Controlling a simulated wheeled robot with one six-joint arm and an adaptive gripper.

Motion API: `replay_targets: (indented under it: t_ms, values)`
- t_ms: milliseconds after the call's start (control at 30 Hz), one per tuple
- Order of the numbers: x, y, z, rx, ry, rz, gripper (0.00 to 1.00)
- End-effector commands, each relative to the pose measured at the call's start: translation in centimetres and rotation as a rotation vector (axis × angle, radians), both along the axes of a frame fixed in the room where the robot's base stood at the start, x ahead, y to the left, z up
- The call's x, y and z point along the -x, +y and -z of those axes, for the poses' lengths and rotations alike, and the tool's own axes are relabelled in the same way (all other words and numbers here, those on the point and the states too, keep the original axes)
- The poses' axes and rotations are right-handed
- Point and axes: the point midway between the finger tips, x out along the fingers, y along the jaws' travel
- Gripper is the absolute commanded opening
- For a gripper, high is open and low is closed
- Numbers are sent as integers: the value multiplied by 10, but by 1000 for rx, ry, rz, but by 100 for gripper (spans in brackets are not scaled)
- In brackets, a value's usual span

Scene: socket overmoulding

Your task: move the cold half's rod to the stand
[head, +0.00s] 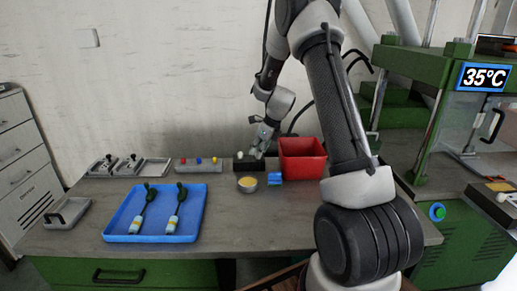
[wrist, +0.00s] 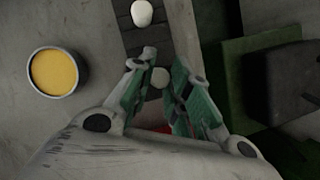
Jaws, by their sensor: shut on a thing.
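The stand is a black block (head: 247,166) on the bench, just left of the red bin; its ridged dark top (wrist: 142,40) shows in the wrist view. One rod with a white rounded knob (wrist: 142,12) stands in its far end. My gripper (head: 261,147) is low over the right part of the stand. In the wrist view, my gripper's green fingers (wrist: 160,80) are shut around a second rod, whose pale knob (wrist: 160,77) shows between the tips. The rod's shaft is hidden, so I cannot tell whether it is seated in the stand.
A red bin (head: 302,160) stands close right of the gripper. A bowl with yellow contents (head: 247,184) and blue pieces (head: 275,179) lie in front. A rack with coloured knobs (head: 198,166), grey mould trays (head: 125,168) and a blue tray (head: 155,213) holding two tools are further left.

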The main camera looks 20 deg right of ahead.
Motion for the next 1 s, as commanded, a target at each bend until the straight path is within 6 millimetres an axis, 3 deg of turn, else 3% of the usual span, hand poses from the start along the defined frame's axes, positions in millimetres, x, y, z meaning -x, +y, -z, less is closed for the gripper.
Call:
replay_targets:
  t_ms: [433,467,600,1000]
  values:
    - [0,0,0,0,0,0,0]
    - [0,0,0,0,0,0,20]
    - [0,0,0,0,0,0,43]
    - [2,-2,-8,0,-2,0,43]
